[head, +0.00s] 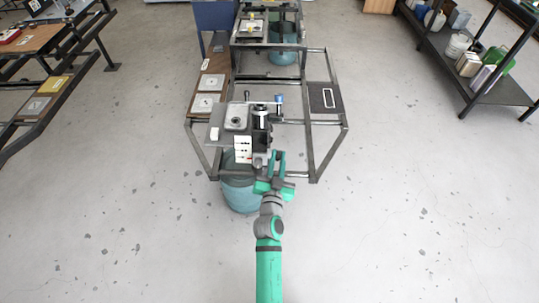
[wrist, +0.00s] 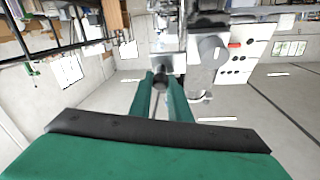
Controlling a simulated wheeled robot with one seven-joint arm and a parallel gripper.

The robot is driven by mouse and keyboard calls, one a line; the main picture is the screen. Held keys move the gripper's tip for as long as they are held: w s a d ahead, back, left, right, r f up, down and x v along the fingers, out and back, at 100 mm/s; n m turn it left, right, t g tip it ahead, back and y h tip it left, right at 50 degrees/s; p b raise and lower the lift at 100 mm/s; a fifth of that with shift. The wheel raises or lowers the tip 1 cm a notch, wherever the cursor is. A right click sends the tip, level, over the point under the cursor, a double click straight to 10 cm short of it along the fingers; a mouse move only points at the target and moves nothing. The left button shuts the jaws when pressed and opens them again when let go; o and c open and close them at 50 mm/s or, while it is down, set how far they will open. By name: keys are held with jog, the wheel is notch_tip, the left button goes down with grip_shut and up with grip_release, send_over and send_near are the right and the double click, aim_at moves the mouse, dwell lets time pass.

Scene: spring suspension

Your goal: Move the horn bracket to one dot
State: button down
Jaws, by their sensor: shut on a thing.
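My gripper (head: 277,160) is at the front right of the machine on the bench frame. In the wrist view its green fingers (wrist: 163,95) close around a dark round knob (wrist: 161,82) on a short grey stem. I cannot tell for sure whether this knob belongs to the horn bracket. A white plate (head: 243,149) with black dots and a red mark is on the machine's front, left of my gripper. In the wrist view the plate (wrist: 246,62) is at the upper right, and its red mark lies near a single black dot. The grip contact is partly hidden.
The metal bench frame (head: 316,170) surrounds the machine, with a blue-green drum (head: 240,195) beneath. A small blue-topped part (head: 279,104) stands behind. A dark shelf (head: 480,85) is far right. The floor at both sides is clear.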

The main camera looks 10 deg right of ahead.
jog(key=shift+s+f, duration=0.1)
jog(key=shift+f, duration=0.25)
jog(key=c, duration=1.7)
grip_release()
jog(key=shift+o, duration=0.2)
jog(key=shift+r, duration=0.1)
jog(key=v, duration=1.1)
jog(key=s+a+n+g+y, duration=0.15)
jog(key=s+a, duration=0.25)
jog(key=s, duration=0.8)
jog(key=s+a+n+y, duration=0.2)
jog(key=s+a+n, duration=0.15)
jog(key=s, duration=0.95)
jog(key=s+r+y, duration=0.1)
jog(key=s+r, duration=0.2)
jog(key=s, duration=0.5)
jog(key=shift+r+n, duration=0.3)
jog(key=shift+n, duration=0.1)
